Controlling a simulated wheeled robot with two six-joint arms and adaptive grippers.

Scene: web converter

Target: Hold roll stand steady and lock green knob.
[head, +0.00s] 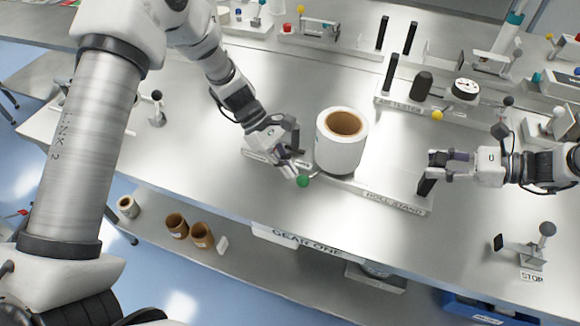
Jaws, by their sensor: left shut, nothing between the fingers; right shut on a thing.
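The roll stand (395,200) is a low, labelled metal bar along the table's front, with a dark upright end piece (425,187) at its right. A white roll (341,150) with a brown core stands upright on it. The green knob (303,181) is at the stand's front edge, left of the roll. My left gripper (297,172) is shut and empty, its fingertips right beside the knob; contact cannot be told. My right gripper (432,165) is shut on the right end of the roll stand, partly hiding it.
A tester (440,107) with a dial and a yellow knob stands behind. A stop lever (545,242) is at the front right. Brown cores (177,225) lie on the shelf below the table edge. The tabletop between the roll and my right gripper is clear.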

